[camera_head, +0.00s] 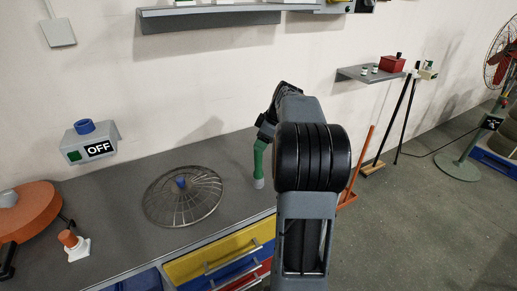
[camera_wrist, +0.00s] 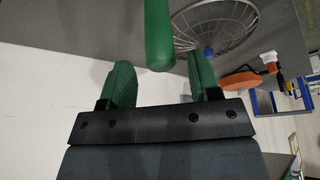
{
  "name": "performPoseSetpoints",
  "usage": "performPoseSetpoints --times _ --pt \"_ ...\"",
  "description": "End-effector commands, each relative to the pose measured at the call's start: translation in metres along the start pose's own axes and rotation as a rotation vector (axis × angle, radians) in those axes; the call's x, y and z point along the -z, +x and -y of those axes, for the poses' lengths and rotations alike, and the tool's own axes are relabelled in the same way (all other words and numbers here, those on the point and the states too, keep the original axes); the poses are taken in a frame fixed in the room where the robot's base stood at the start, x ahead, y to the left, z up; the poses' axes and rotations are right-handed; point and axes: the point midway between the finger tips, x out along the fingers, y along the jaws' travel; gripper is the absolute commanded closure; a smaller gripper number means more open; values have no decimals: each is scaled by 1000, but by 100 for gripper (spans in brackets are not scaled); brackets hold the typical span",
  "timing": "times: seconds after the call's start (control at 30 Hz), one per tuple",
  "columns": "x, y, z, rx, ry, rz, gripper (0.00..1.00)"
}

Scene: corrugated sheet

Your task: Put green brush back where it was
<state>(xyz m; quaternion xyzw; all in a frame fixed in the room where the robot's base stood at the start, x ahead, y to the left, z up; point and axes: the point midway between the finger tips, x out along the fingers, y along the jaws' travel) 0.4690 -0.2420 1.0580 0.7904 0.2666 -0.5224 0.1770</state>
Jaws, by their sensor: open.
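The green brush (camera_head: 259,158) shows in the head view as a green upright shape with a greyish lower end, at the wall side of the grey counter just left of my arm. In the wrist view the brush (camera_wrist: 159,35) is a green rod with a rounded end, coming down from the top edge. My gripper (camera_wrist: 162,75) has two green fingers, spread apart. The rod's rounded end shows between the fingertips with gaps on both sides. My gripper is open and holds nothing.
A round wire fan guard (camera_head: 183,196) lies on the counter (camera_head: 120,187), left of the brush. An orange round part (camera_head: 28,210) and a small orange-and-white piece (camera_head: 74,244) are further left. A wall shelf (camera_head: 210,12) hangs above. Drawers (camera_head: 225,252) are below.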

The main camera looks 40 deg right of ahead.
Motion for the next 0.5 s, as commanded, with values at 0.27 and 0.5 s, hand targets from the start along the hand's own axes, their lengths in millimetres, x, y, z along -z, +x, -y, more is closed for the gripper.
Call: performPoseSetpoints --times 0.27,0.5 --pt "0 -50 0 -2 1 0 43" --pt "0 -71 0 0 1 0 43"
